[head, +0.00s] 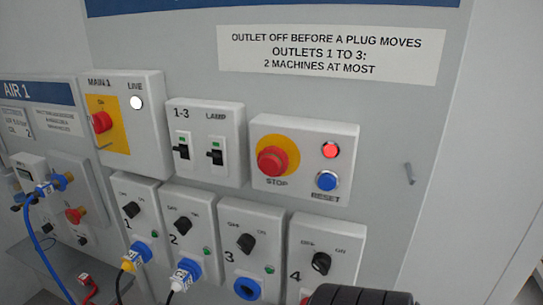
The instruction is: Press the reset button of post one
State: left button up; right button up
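The blue round reset button (327,181) sits above the label RESET at the right of a white box (302,190) on the grey panel. A bright red lamp (330,150) is right above it. A red mushroom stop button (272,161) on a yellow disc is at its left. The button is in full view and nothing touches it. A dark ridged part (360,296), likely of my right arm or gripper, shows at the bottom edge, well below the button. No fingertips show. My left gripper is not in view.
Numbered outlet boxes with black knobs (246,243) stand below, with plugs and cables in outlets 1 and 2. Two breakers (217,153) and a red main switch (102,122) are to the left. A small peg (409,173) sticks out at the right; the panel around it is clear.

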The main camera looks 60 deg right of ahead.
aim_at(326, 182)
jog(key=z, duration=2.15)
